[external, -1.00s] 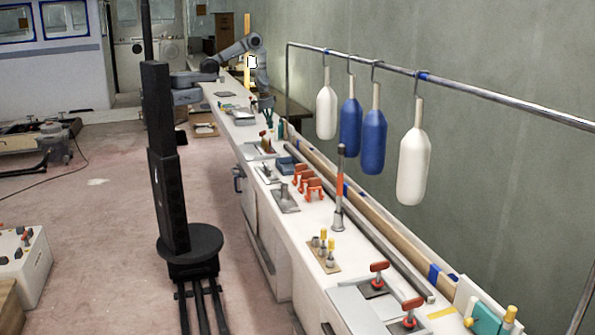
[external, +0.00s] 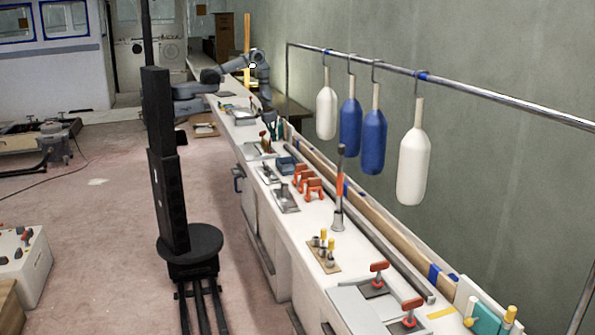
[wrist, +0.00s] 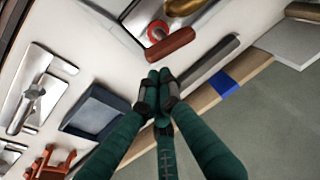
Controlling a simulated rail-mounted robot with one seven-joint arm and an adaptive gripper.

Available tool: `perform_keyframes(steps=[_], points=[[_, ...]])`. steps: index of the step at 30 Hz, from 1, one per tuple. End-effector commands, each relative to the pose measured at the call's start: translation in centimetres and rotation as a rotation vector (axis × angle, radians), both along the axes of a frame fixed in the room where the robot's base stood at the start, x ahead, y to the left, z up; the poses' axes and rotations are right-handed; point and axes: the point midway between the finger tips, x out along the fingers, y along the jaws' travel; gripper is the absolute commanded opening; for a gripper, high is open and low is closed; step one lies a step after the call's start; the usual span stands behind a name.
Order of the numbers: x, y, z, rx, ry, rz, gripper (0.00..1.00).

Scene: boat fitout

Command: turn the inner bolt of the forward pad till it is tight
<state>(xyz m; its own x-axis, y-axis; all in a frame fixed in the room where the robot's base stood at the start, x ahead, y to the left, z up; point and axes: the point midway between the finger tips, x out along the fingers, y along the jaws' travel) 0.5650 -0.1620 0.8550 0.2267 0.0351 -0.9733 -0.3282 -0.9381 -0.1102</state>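My gripper (wrist: 158,82) has green fingers with dark tips drawn together, and nothing clearly shows between them. Just beyond the tips in the wrist view is a red T-shaped handle (wrist: 170,46) on a red collar, at the edge of a metal plate (wrist: 128,20). The tips look near the handle but not closed on it; the height gap is unclear. In the external view my gripper (external: 268,117) is low over the far bench, beside the small red handle (external: 262,133). I cannot tell which pad is the forward one or which bolt is the inner one.
A blue tray (wrist: 95,112) and a plate with a metal cleat-like fitting (wrist: 35,98) lie left. Orange clamps (external: 312,187), a red-and-grey upright tool (external: 340,190) and T-handles (external: 378,268) stand nearer on the bench. Bottle-shaped floats (external: 375,130) hang from a rail.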

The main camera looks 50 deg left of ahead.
Motion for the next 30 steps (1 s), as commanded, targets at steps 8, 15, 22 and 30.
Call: perform_keyframes(steps=[8,15,22,30], points=[[0.21,0.02,-0.82,0.0,0.0,-0.001,0.0],[0.2,0.03,-0.81,0.0,0.0,-0.001,0.0],[0.06,0.28,-0.91,0.0,0.0,0.001,0.0],[-0.22,0.76,-0.92,0.001,0.0,0.001,0.0]])
